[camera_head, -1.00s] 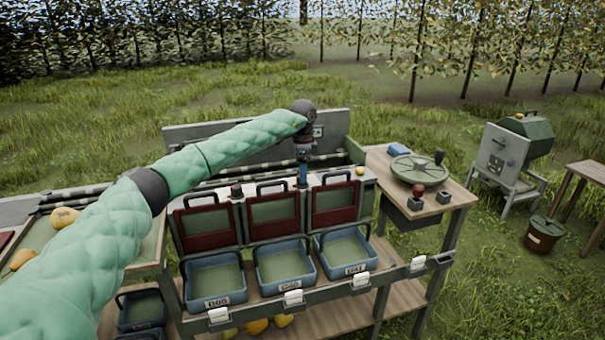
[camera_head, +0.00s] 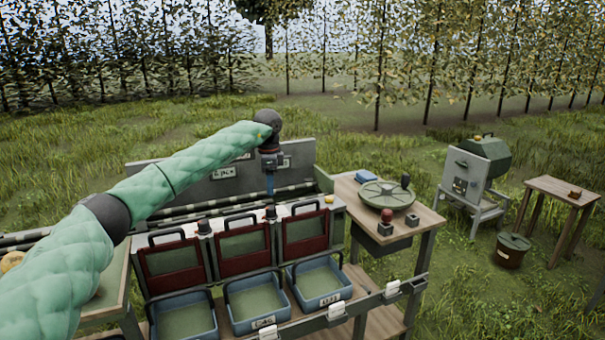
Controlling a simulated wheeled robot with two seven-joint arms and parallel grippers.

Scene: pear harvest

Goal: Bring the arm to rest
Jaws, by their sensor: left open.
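My left arm (camera_head: 185,178), in a green quilted sleeve, reaches in from the left over the sorting bench. My left gripper (camera_head: 270,192) points down at its end, above the red-framed gates (camera_head: 242,248) and near the back of the bench. It is small in the picture and its jaws are partly hidden; nothing shows in it. Below stand blue trays with handles, a left one (camera_head: 213,330), a middle one (camera_head: 286,303) and a right one (camera_head: 345,289), which look empty. My right gripper is out of view.
A wooden side table (camera_head: 425,222) at the right of the bench holds a round green-lidded device (camera_head: 388,195), a red knob and a blue item. Further right are a grey-green machine (camera_head: 467,175), a lidded bucket (camera_head: 512,251) and a small table (camera_head: 560,189). Grass lies between them.

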